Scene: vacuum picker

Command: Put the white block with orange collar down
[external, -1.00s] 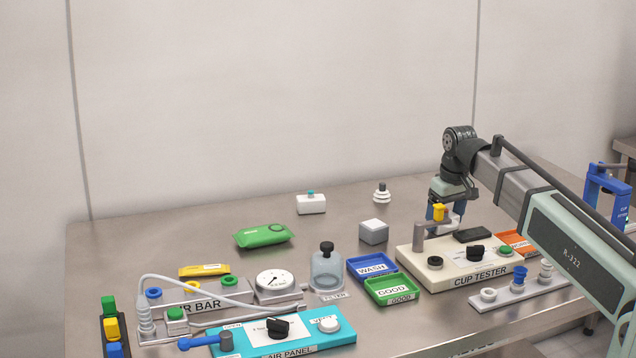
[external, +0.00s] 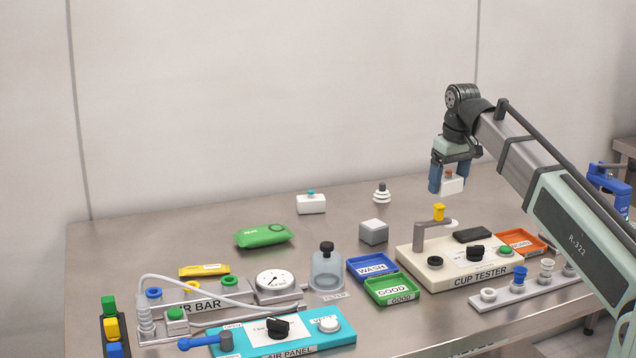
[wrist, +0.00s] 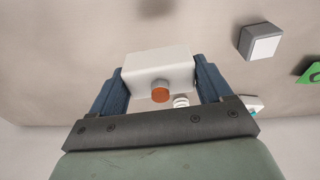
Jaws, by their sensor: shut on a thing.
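The white block with orange collar (external: 452,185) is held between the blue fingers of my gripper (external: 449,180), raised above the table behind the cup tester. In the wrist view the white block (wrist: 158,68) fills the space between the two fingers (wrist: 157,88), and its round orange collar (wrist: 160,93) faces the camera. My gripper is shut on the block. The block hangs clear of the bench (external: 330,215), with its underside hidden in the wrist view.
The cup tester (external: 435,262) with its yellow-topped arm stands just below and in front. A grey cube (external: 373,232), a white block with teal collar (external: 311,204) and a white ribbed piece (external: 382,193) stand to the left. Bare bench lies between them and the tester.

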